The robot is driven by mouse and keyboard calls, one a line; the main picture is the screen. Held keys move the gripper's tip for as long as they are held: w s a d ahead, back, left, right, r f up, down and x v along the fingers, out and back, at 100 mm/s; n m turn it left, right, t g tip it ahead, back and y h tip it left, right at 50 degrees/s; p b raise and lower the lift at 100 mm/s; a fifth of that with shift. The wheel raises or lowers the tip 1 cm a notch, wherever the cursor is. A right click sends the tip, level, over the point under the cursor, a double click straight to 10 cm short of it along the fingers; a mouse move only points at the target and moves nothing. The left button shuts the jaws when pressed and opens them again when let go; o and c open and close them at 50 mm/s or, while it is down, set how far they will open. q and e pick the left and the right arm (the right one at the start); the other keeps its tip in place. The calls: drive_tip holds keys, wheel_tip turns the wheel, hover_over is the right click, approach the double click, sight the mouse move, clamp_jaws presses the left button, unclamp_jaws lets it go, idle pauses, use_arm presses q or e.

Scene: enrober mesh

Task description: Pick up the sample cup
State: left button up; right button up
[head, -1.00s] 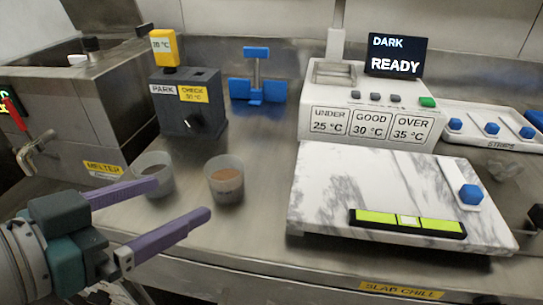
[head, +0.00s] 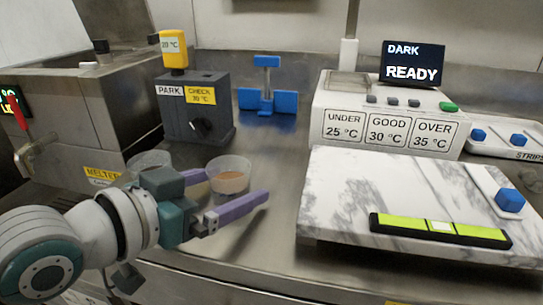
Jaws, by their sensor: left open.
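Two translucent cups with brown contents stand on the steel counter; I cannot tell which is the sample cup. The right cup (head: 230,168) is upright, and my left gripper (head: 237,184) points at it. The gripper is open, with one purple finger reaching to the cup's left side and the other passing in front of its lower right. I cannot tell whether either finger touches it. The left cup (head: 149,160) is partly hidden behind my gripper. My right gripper is not in view.
A grey box with a dial (head: 199,110) and a blue stand (head: 267,98) are behind the cups. The melter (head: 60,125) is at left. A marble slab (head: 340,190) lies at right, before a white "READY" machine (head: 335,97). Counter between cup and slab is clear.

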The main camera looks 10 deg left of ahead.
use_arm(q)
drive_tip(key=shift+w+d+f, duration=0.15)
drive_tip(key=shift+w+d, duration=0.05)
drive_tip(key=shift+w, duration=0.2)
drive_tip(key=c, duration=1.4)
drive_tip(key=shift+c, duration=0.4)
